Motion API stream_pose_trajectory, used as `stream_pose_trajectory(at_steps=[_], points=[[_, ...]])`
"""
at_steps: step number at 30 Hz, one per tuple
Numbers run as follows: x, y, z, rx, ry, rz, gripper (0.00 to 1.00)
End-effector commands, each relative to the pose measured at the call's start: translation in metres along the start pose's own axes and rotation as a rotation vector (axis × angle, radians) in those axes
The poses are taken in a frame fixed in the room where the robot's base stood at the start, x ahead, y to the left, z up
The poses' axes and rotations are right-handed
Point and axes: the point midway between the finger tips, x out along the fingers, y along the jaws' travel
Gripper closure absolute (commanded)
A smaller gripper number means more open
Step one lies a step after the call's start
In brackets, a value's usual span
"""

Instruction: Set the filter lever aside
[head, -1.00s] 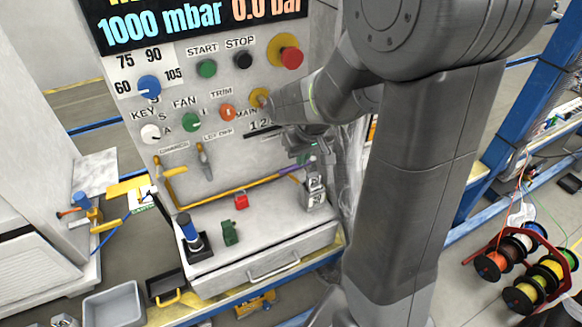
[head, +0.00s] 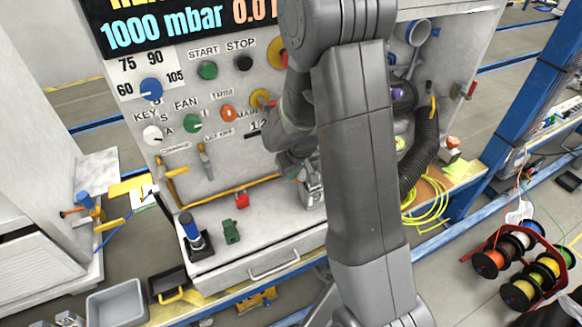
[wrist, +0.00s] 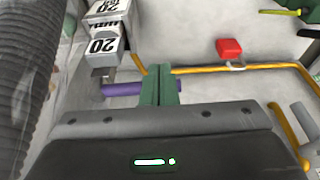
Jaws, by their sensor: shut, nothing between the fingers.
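No lever here carries a readable filter label. A purple bar (wrist: 122,88), possibly the filter lever's handle, lies crosswise behind my fingers in the wrist view. My gripper (wrist: 160,72) has its green fingers together and empty, in front of the bar. I cannot tell whether they touch it. In the head view my arm hides the gripper and the purple bar.
Grey blocks marked 20 (wrist: 103,45) stand close to my fingers. A thick black corrugated hose (head: 424,145) hangs at the right. A grey tray (head: 116,304) stands lower left.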

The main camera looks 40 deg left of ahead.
Motion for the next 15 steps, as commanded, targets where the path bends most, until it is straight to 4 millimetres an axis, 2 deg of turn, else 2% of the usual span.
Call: stream_pose_trajectory(at_steps=[6, 15], points=[[0.007, 0.000, -0.014, 0.000, -0.001, 0.000, 1.00], [0.009, 0.000, -0.016, 0.000, 0.000, 0.000, 1.00]])
